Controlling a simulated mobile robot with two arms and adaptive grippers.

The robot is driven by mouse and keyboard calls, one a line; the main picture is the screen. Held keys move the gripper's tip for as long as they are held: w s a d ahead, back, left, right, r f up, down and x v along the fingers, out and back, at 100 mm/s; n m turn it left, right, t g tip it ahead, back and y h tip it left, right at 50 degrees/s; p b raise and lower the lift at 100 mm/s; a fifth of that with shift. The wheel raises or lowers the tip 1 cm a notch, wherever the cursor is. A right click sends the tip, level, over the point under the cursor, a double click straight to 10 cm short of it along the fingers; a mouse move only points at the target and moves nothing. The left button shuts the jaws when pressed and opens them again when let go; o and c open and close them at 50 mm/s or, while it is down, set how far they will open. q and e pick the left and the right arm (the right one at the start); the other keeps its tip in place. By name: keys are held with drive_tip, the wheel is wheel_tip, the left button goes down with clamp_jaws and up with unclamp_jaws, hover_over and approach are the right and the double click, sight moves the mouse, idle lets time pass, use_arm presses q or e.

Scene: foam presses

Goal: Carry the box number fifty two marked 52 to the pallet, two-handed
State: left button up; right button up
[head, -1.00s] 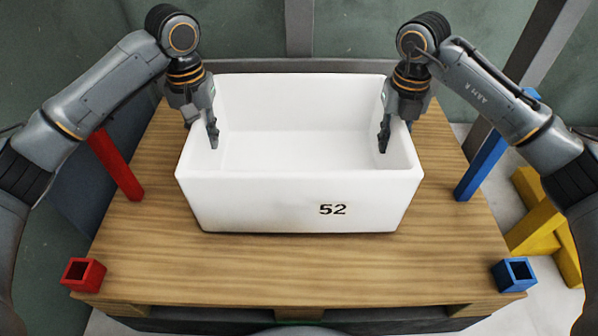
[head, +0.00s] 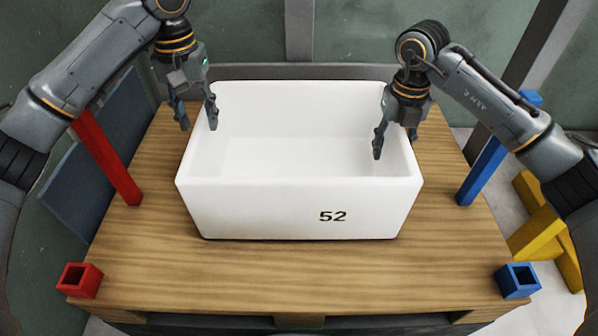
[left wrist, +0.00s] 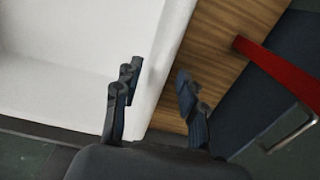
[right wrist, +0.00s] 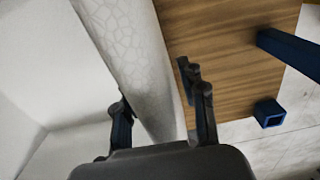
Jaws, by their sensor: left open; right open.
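The white open box marked 52 (head: 270,208) rests upright on a wooden pallet deck (head: 270,270), its number facing me. Its inside looks empty. My left gripper (head: 196,117) is open above the box's left wall, with one finger on each side of the wall's line. The left wrist view shows its spread fingers (left wrist: 158,95) with nothing held between them. My right gripper (head: 396,140) is open around the right wall, one finger inside the box and one outside. The right wrist view shows that wall (right wrist: 140,60) between its fingers (right wrist: 160,100).
A red post (head: 106,158) and a short red socket (head: 80,280) stand at the left side. A blue post (head: 482,170) and a blue socket (head: 517,280) stand at the right. Yellow bars (head: 540,228) lie beyond the right edge. The deck in front of the box is bare.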

use_arm(q)
wheel_tip(320, 180, up, 5)
drive_tip(key=shift+r, duration=0.1)
use_arm(e)
wheel_tip(320, 180, up, 12)
idle(0.5)
idle(0.5)
